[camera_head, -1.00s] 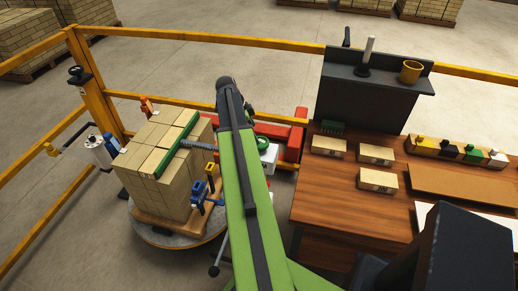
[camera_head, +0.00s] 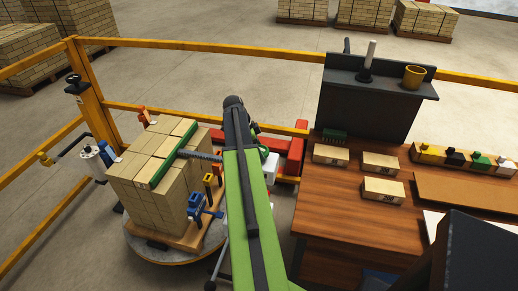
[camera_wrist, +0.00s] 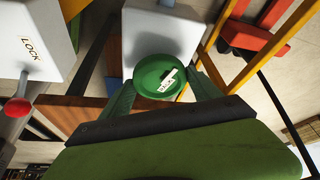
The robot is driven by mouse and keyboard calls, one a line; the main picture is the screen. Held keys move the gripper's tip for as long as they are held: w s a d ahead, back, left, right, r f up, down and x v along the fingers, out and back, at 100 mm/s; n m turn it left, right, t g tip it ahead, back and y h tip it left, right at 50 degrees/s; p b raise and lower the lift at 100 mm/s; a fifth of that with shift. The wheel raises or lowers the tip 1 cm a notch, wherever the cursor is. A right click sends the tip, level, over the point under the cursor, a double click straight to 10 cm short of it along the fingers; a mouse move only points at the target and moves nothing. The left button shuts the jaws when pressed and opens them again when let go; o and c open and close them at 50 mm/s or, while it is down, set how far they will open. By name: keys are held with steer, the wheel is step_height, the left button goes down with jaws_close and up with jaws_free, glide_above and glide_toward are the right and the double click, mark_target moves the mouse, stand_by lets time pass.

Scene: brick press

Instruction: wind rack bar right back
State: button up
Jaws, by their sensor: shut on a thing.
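A green handwheel (camera_wrist: 152,71) with a small white label sits on a white housing (camera_wrist: 155,28) in the wrist view. My gripper (camera_wrist: 165,80) has a finger on each side of the wheel and is shut on it. In the head view my arm hides the gripper and most of the wheel. A long green bar (camera_head: 172,155) lies across the top of the brick stack (camera_head: 140,190). A grey threaded spindle (camera_head: 203,156) runs from the bar to the right, towards my arm. The white housing (camera_head: 268,166) shows just right of my arm.
A white box marked LOCK (camera_wrist: 30,45), with a red knob (camera_wrist: 17,107), stands left of the wheel. Red parts (camera_head: 296,150) and a yellow rail (camera_head: 200,120) lie behind. A wooden bench (camera_head: 345,215) stands at right. Blue and yellow fittings (camera_head: 205,200) sit beside the stack.

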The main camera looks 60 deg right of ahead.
steer(key=shift+c, duration=1.1)
steer(key=shift+w+d, duration=0.15)
steer(key=shift+n, duration=0.3)
